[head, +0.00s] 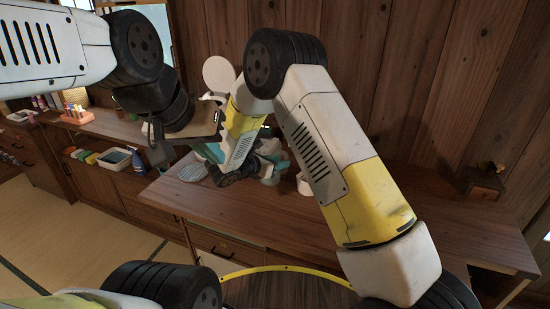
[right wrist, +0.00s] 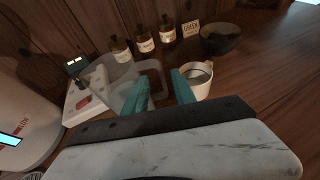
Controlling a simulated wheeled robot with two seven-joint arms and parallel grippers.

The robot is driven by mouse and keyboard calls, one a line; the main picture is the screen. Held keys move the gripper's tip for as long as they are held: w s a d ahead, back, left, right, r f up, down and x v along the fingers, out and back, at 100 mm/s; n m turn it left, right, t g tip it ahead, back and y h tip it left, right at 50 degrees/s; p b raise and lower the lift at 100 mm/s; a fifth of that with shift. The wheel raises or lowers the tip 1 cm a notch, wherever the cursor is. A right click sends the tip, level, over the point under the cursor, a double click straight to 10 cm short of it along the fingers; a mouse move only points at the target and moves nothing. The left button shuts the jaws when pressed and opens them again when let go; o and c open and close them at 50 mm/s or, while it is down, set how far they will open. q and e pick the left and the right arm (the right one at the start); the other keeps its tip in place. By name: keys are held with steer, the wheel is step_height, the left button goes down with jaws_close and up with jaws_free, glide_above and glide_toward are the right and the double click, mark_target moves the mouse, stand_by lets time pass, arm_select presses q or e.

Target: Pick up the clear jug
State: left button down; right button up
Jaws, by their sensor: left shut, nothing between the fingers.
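The clear jug (right wrist: 122,88) stands on the wooden counter in the right wrist view. It is pale and see-through, with its handle (right wrist: 157,66) toward the right. My right gripper (right wrist: 162,92) is open, with its two teal fingers apart. The left finger overlaps the jug's body, and the handle shows beyond the gap between the fingers. I cannot tell whether a finger touches the jug. In the head view my arms hide much of that spot, and I cannot make out the jug. My left gripper (head: 158,152) is shut and empty, above the counter's left part.
A white mug (right wrist: 198,82) stands close beside the right finger. Several dark bottles (right wrist: 145,38), a small sign (right wrist: 190,29) and a dark bowl (right wrist: 220,39) stand behind. A white scale (right wrist: 83,101) is left of the jug. The counter's right part (head: 450,215) is mostly clear.

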steer(key=x, duration=0.4)
steer(key=shift+w+d+f, duration=0.1)
steer(key=shift+d+f, duration=0.15)
jaws_close()
steer(key=shift+r, duration=0.1)
stand_by(1.0)
